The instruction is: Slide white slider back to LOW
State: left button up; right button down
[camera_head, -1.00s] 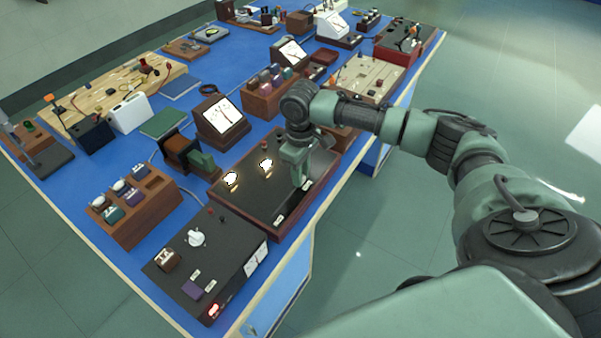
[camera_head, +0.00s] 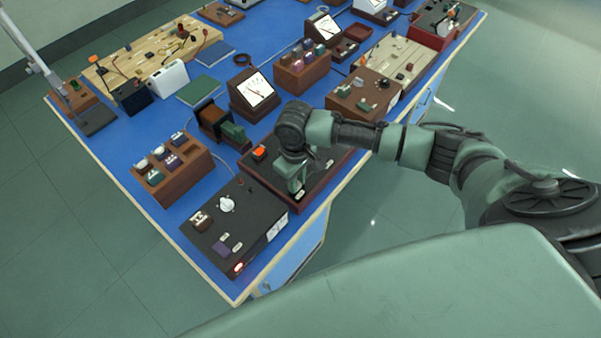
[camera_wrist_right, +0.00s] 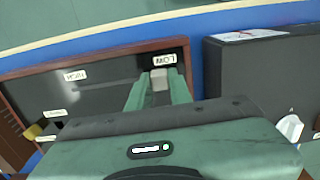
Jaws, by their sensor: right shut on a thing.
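The white slider (camera_wrist_right: 159,82) shows in the right wrist view between the fingers of my right gripper (camera_wrist_right: 158,94). The gripper is shut on it. The slider is right beside the LOW label (camera_wrist_right: 165,59), at the right end of the dark panel. The HIGH label (camera_wrist_right: 75,75) lies well to the left on the same panel (camera_wrist_right: 100,93). In the head view, my right gripper (camera_head: 297,187) reaches down onto the wood-framed dark panel (camera_head: 325,180), near its lower left end, and hides the slider. An orange lamp (camera_head: 260,152) shows on that panel. My left gripper is not in view.
A dark box with a white knob (camera_head: 227,204) stands just left of the panel. A wooden block with several coloured pieces (camera_head: 180,184) and a meter (camera_head: 252,94) stand on the blue table nearby. The table's front edge runs close to the panel.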

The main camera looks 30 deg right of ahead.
jog(key=shift+a, duration=0.25)
jog(key=c, duration=1.3)
grip_release()
jog(key=shift+a, duration=0.1)
jog(key=shift+r, duration=0.6)
notch_tip(320, 180, up, 7)
jog(key=shift+s+f+b, duration=0.1)
jog(key=shift+f+b, duration=0.05)
jog(key=shift+b, duration=0.5)
